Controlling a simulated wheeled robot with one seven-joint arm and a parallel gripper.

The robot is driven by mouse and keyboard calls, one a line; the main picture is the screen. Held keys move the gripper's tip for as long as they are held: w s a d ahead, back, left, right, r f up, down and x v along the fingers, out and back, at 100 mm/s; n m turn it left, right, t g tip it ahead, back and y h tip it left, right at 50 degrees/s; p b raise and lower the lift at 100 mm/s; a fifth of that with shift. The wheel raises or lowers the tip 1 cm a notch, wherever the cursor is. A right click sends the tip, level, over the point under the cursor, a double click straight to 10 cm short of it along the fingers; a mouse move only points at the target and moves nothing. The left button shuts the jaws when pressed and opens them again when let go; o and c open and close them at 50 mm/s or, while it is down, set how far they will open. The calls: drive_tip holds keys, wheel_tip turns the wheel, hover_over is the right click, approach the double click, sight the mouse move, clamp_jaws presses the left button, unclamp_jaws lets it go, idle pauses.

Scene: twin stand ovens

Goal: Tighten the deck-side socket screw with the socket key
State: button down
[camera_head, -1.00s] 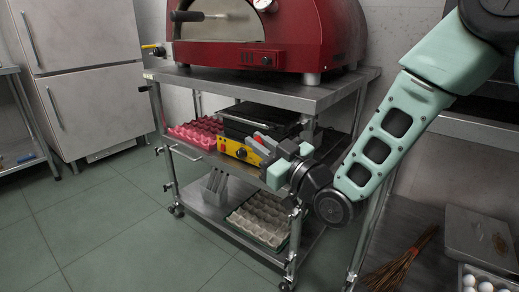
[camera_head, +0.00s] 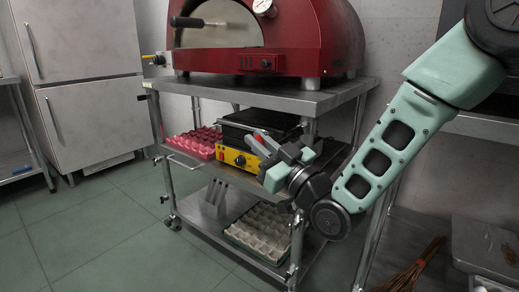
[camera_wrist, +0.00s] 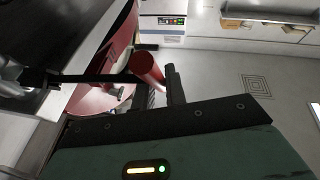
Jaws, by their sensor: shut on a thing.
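My gripper (camera_head: 277,160) is in front of the right end of the middle shelf, beside a grill with a yellow front (camera_head: 238,160). In the wrist view a dark finger (camera_wrist: 173,85) lies beside a red cylinder (camera_wrist: 148,68), which looks like the socket key's handle. My gripper is shut on it. A small red part of the key (camera_head: 262,137) shows at the gripper in the head view. The key's working end cannot be made out. I cannot pick out the deck-side socket screw in either view.
A red dome oven (camera_head: 265,40) stands on the steel stand's top deck (camera_head: 280,100). Pink egg trays (camera_head: 194,143) lie left of the grill, and a pale egg tray (camera_head: 265,228) lies on the bottom shelf. The floor (camera_head: 110,220) at left is clear.

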drive_tip(key=shift+d+t+b, duration=0.1)
drive_tip(key=shift+t+b, duration=0.3)
drive_tip(key=shift+b, duration=0.45)
drive_tip(key=shift+f+b, duration=0.1)
drive_tip(key=shift+b, duration=0.35)
drive_tip(key=shift+s+d+m+t+y+b, duration=0.1)
drive_tip(key=shift+m+t+y+b, duration=0.75)
drive_tip(key=shift+b, duration=1.95)
drive_tip(key=shift+s+d+m+t+y+b, duration=0.2)
drive_tip(key=shift+t+b, duration=1.15)
drive_tip(key=shift+b, duration=1.4)
drive_tip(key=shift+w+r+b, duration=0.15)
drive_tip(key=shift+r+b, duration=0.15)
drive_tip(key=shift+r, duration=0.05)
